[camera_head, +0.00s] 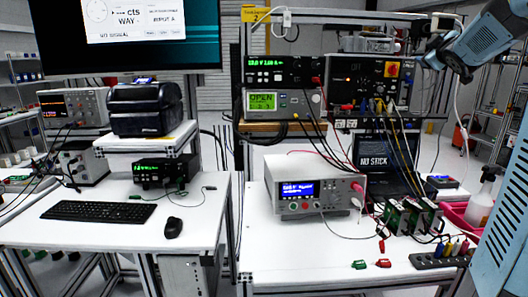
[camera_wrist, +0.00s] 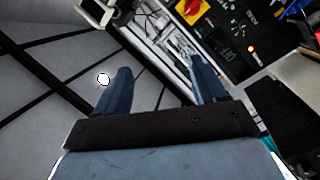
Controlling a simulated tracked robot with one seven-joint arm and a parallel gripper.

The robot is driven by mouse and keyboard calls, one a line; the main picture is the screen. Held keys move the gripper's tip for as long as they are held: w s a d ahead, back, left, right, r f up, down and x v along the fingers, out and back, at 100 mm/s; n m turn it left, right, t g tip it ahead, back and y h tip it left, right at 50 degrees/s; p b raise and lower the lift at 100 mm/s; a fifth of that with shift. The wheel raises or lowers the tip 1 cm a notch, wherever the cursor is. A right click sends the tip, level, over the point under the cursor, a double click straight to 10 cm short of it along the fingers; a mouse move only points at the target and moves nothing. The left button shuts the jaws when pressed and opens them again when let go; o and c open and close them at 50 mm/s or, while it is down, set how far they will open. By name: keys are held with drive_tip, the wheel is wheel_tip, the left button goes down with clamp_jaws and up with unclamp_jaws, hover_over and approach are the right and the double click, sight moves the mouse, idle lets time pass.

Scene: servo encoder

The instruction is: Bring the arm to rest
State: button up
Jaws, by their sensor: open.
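My arm (camera_head: 488,40) reaches in from the right edge of the head view, raised high in front of the upper part of the equipment rack. My gripper (camera_head: 428,62) is at its left end, close to the right side of the black power unit with the red and yellow switch (camera_head: 392,69). In the wrist view my gripper (camera_wrist: 163,78) shows two blue fingers spread apart with nothing between them. The same red and yellow switch (camera_wrist: 193,9) shows at the top of that view.
A right bench (camera_head: 300,262) carries a white bench meter (camera_head: 312,190), a laptop (camera_head: 385,160), green modules and a spray bottle (camera_head: 482,200). A left bench (camera_head: 95,232) holds a keyboard (camera_head: 98,211) and a mouse (camera_head: 173,228). The rack's frame and cables stand near my gripper.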

drive_tip(key=s+a+f+m+g+y, duration=0.1)
drive_tip(key=s+a+f+g, duration=0.3)
drive_tip(key=s+a+f, duration=0.4)
drive_tip(key=s+a+f+m+g+y, duration=0.1)
drive_tip(key=s+a+f+m+g, duration=0.3)
drive_tip(key=s+a+f, duration=0.5)
drive_tip(key=s+a+f+m+g+y, duration=0.1)
drive_tip(key=s+a+f+m+g, duration=0.2)
drive_tip(key=s+a+f, duration=0.6)
drive_tip(key=s+f+g, duration=0.1)
drive_tip(key=s+f, duration=0.1)
drive_tip(key=s, duration=0.9)
drive_tip(key=shift+g+y, duration=0.3)
drive_tip(key=shift+y, duration=0.1)
